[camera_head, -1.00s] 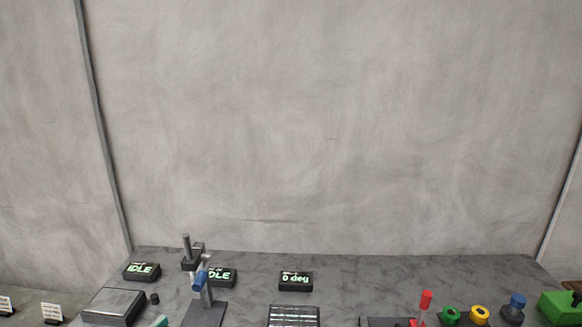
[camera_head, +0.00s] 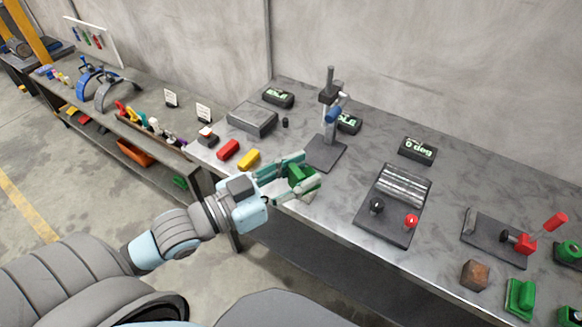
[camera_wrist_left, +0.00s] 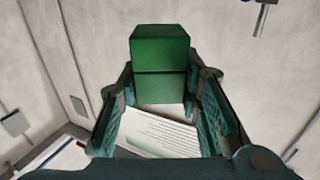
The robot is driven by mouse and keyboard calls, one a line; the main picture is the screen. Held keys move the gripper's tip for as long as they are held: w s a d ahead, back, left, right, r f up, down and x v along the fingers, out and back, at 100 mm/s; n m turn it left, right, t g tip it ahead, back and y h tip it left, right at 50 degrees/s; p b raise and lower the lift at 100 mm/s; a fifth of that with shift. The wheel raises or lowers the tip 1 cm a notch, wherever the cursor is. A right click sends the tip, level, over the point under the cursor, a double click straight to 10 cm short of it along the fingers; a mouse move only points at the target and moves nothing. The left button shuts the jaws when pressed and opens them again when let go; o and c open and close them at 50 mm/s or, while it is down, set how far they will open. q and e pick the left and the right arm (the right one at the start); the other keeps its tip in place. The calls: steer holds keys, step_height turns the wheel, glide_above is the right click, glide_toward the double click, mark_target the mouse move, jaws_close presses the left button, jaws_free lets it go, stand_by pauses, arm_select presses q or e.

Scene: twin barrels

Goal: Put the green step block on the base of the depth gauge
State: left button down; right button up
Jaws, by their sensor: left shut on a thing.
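The green step block (camera_head: 301,173) is held between the fingers of my left gripper (camera_head: 302,177), at the front edge of the bench. In the left wrist view the block (camera_wrist_left: 160,62) shows a step and stands between the two fingers of the gripper (camera_wrist_left: 162,108). The depth gauge (camera_head: 329,105) is a dark upright post with a blue part, on a flat dark base (camera_head: 325,154). The base is bare and lies just behind and to the right of the gripper. My right gripper is not in view.
A red block (camera_head: 228,149) and a yellow block (camera_head: 249,159) lie left of the gripper. A grey plate (camera_head: 252,118) and small displays stand behind. A fixture with a ribbed bar (camera_head: 403,186) is to the right. A white printed card (camera_wrist_left: 155,132) shows in the wrist view.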

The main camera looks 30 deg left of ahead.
arm_select(q)
steer(key=w+a+r+n+t+y+p, duration=0.1)
steer(key=w+a+n+t+y+p, duration=0.2)
steer(key=w+a, duration=0.8)
steer(key=w+a+f+n+y+p, duration=0.1)
steer(key=w+a+f+n+y, duration=0.1)
steer(key=w+a+f+y, duration=0.2)
step_height(320, 180, down, 3)
steer(key=shift+w+f+g+p, duration=0.2)
steer(key=shift+w+g+p, duration=0.1)
steer(key=shift+w+g, duration=0.1)
